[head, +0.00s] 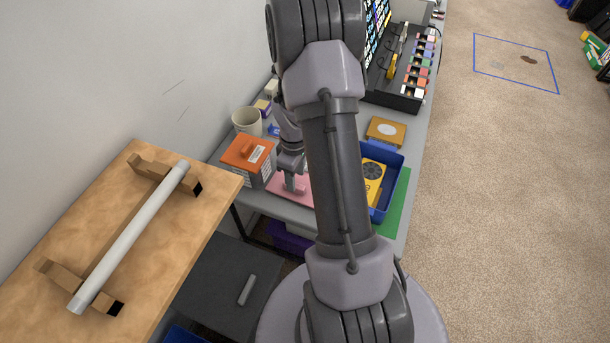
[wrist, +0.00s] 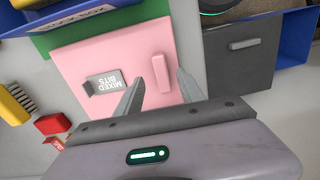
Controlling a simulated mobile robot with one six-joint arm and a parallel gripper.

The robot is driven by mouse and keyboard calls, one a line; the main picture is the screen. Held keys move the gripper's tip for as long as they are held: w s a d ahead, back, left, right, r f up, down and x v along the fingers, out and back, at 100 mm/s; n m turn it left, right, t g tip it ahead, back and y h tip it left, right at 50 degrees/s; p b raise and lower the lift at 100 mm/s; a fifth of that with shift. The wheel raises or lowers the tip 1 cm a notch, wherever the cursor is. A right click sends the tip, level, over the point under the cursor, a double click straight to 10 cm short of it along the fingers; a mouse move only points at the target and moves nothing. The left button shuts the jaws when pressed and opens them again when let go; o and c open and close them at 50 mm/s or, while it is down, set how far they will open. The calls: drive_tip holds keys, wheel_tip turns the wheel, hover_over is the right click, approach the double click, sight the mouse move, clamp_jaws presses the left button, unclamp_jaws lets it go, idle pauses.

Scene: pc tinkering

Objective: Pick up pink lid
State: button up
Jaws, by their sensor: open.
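The pink lid (wrist: 115,55) lies flat in the wrist view, with a raised pink bar handle (wrist: 161,73) and a small grey "MIXED BITS" label (wrist: 105,82). My gripper (wrist: 159,77) is open, with its fingers on either side of the handle. I cannot tell whether they touch it or how high they are above the lid. In the head view the lid (head: 275,187) shows on the worktop, partly hidden by my arm.
An orange-topped box (head: 246,153) stands close to the left of the lid, with a cup (head: 247,121) behind it. A blue tray (head: 389,200) is to the right. A wooden board with a grey bar (head: 130,237) is at the front left.

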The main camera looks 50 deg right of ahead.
drive_tip(key=f, duration=0.1)
drive_tip(key=f+b, duration=0.1)
drive_tip(key=f, duration=0.1)
drive_tip(key=shift+w+a+f, duration=0.15)
drive_tip(key=shift+a+f, duration=0.05)
drive_tip(key=shift+f, duration=0.1)
drive_tip(key=shift+r, duration=0.15)
clamp_jaws()
idle(0.8)
